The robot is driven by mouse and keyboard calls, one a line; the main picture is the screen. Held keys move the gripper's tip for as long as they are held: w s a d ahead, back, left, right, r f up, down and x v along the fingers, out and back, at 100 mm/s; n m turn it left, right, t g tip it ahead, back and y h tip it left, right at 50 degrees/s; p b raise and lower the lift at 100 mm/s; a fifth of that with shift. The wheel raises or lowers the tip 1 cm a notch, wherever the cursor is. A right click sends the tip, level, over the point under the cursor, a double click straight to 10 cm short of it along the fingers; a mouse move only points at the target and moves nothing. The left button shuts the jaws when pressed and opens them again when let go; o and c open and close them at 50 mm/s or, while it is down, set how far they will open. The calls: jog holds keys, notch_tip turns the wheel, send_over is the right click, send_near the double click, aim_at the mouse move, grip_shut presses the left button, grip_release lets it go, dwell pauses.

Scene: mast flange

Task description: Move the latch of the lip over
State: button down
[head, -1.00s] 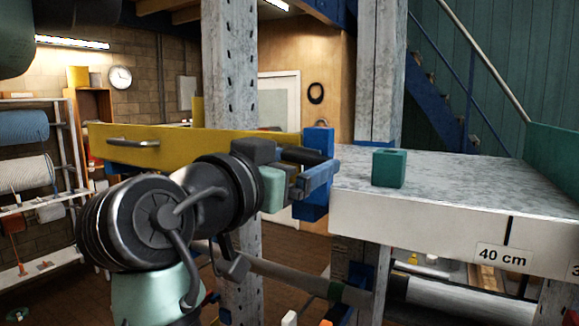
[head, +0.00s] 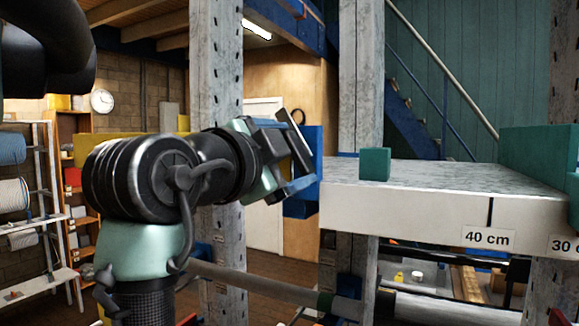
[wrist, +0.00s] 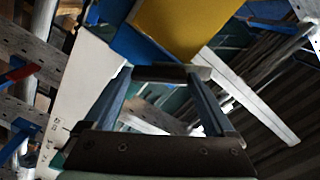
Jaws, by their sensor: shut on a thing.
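The lip is a yellow board (head: 100,150), mostly behind my arm; it also shows in the wrist view (wrist: 195,22). A blue block (head: 313,150) stands at the left end of the shelf, where the lip meets it, and shows in the wrist view (wrist: 138,42). The latch looks like a dark bar (head: 296,133) in front of the blue block, now steeply tilted. My gripper (head: 305,182) is at this bar. In the wrist view my gripper (wrist: 168,76) is shut on the latch bar (wrist: 172,73), which spans its fingertips.
A grey-topped shelf (head: 440,176) with a white front edge and "40 cm" label lies right of the gripper. A green cube (head: 375,164) stands on it. Steel posts (head: 361,80) rise behind, and a horizontal pipe (head: 265,282) runs below.

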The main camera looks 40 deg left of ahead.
jog(key=m+b, duration=0.2)
jog(key=m, duration=0.4)
jog(key=shift+m, duration=0.3)
dwell(0.4)
grip_release()
jog(key=shift+d, duration=0.15)
